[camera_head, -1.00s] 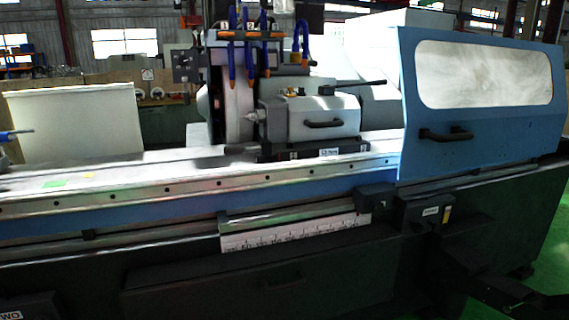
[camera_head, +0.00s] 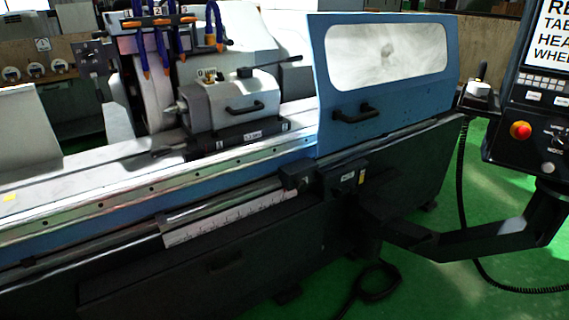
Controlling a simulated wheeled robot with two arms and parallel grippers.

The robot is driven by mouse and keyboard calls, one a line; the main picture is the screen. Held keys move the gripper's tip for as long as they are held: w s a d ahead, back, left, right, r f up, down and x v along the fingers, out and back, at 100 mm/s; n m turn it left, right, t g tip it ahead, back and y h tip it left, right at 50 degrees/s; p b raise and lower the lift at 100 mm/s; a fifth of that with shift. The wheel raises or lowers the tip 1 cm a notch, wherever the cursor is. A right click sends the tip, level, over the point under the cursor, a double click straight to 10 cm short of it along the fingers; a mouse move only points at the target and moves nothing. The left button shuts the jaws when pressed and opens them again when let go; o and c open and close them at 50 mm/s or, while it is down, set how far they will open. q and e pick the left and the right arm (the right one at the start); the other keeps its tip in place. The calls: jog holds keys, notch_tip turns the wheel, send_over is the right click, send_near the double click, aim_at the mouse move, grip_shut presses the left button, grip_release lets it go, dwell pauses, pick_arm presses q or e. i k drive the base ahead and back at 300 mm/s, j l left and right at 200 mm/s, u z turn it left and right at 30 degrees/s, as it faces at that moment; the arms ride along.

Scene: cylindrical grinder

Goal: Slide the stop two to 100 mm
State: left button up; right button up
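A white ruled scale (camera_head: 230,217) hangs below the rail on the front of the grinder; its numbers are too small to read. A dark block (camera_head: 296,176) sits on the rail at the scale's right end. Just right of it is another dark block (camera_head: 346,181) with a small white label and a yellow mark. The label is not legible, so I cannot tell which stop it is. Neither of my grippers is in view.
The blue sliding door (camera_head: 388,72) with its black handle covers the machine's right side. A control panel (camera_head: 530,110) with a red button stands at the right on a black arm (camera_head: 490,240).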

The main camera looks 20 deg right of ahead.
aim_at(307, 169)
jog(key=i+l, duration=0.95)
jog(key=i, duration=0.2)
jog(key=z, duration=0.05)
